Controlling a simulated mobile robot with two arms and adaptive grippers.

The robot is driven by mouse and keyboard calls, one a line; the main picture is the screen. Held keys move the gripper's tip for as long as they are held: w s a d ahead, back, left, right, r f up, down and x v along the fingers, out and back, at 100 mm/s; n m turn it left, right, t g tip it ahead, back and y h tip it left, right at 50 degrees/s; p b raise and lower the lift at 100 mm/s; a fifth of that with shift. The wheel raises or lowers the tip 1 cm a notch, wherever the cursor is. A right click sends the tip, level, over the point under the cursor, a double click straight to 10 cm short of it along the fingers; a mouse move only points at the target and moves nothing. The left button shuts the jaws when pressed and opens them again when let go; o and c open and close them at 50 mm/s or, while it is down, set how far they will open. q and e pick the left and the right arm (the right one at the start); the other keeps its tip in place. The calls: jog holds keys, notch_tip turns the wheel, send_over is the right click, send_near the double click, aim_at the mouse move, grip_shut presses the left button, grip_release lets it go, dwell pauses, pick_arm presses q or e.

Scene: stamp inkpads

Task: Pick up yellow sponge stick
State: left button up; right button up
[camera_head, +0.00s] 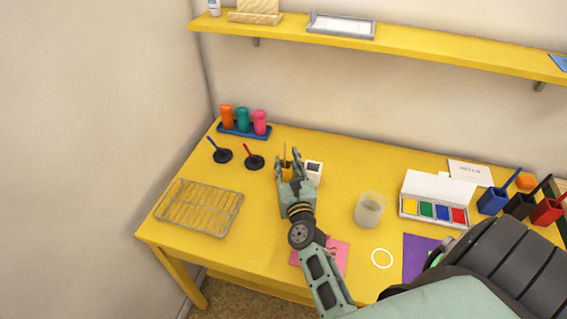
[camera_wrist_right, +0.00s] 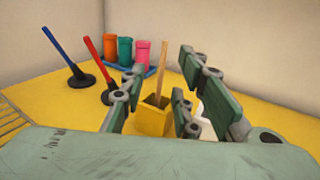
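The yellow sponge stick shows in the right wrist view as a tan stick (camera_wrist_right: 163,72) standing upright, slightly tilted, in a small yellow square holder (camera_wrist_right: 152,121). In the head view only a thin part of the stick (camera_head: 285,153) shows, and my gripper hides most of the holder. My right gripper (camera_head: 288,163) is open around or just in front of the stick. In the right wrist view its fingers (camera_wrist_right: 158,88) stand on either side of the stick, with a gap to it. I cannot tell the exact depth between them. My left gripper is not in view.
A white small box (camera_head: 313,171) stands close right of the gripper. Blue (camera_wrist_right: 75,68) and red-handled (camera_wrist_right: 108,85) sticks stand on black bases to the left. A blue tray (camera_head: 241,133) with bottles is behind. A cup (camera_head: 369,208) and paint box (camera_head: 433,202) stand right.

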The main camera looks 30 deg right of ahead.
aim_at(285, 152)
jog(key=x, duration=0.3)
jog(key=shift+w+d+f+b, duration=0.15)
jog(key=shift+d+f+b, duration=0.05)
jog(key=shift+d+b, duration=0.1)
jog(key=shift+x, duration=0.95)
jog(key=shift+w, duration=0.2)
jog(key=c, duration=0.3)
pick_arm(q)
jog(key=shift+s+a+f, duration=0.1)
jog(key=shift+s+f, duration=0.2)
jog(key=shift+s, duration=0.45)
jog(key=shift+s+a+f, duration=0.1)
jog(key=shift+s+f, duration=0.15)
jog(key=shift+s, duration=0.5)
pick_arm(e)
grip_shut()
